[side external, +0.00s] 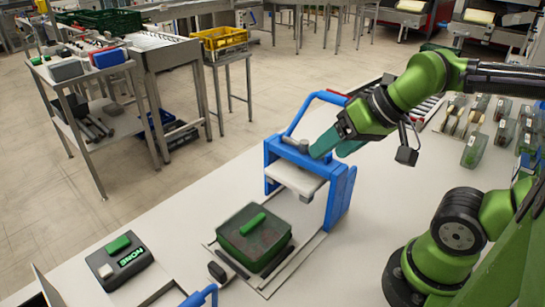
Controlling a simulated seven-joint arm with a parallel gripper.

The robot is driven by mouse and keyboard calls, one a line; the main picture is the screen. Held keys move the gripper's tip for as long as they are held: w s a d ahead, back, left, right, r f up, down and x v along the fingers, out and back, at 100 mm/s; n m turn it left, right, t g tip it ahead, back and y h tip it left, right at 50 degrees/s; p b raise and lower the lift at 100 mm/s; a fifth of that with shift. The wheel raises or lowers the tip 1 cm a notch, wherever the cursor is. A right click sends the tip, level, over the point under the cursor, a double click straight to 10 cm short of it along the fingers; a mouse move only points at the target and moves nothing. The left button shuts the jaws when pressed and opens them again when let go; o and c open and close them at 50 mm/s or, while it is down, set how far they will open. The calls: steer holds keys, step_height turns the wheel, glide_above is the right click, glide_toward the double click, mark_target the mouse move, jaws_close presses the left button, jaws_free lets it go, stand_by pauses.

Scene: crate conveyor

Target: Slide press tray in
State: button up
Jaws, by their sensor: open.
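The blue press (345,195) stands on the white table in the middle of the side external view, with a pale plate (297,178) under its top and a raised blue lever (300,112). The press tray (268,284) lies out in front of the press, to its lower left, with a dark knob (217,272) at its near end. A dark green box (254,240) with a bright green bar on top sits on it. My gripper (328,147), with teal fingers, is open at the top right of the press, close to the lever. Whether it touches the press is unclear.
A dark box (119,262) marked "NONE", with green and grey buttons, stands at the lower left. Several clear-and-dark containers (475,150) stand at the right, beside a roller strip (428,108).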

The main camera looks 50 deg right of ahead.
steer(key=shift+c, duration=0.8)
steer(key=shift+w+a+f+n+g, duration=0.25)
steer(key=shift+a+f+n+g, duration=0.2)
steer(key=shift+a+f, duration=0.35)
steer(key=shift+c, duration=1.2)
steer(key=n+g+h, duration=0.2)
steer(key=n+g, duration=0.1)
steer(key=g, duration=0.3)
glide_above(216, 267)
step_height(216, 267, down, 5)
step_height(216, 267, down, 16)
jaws_close()
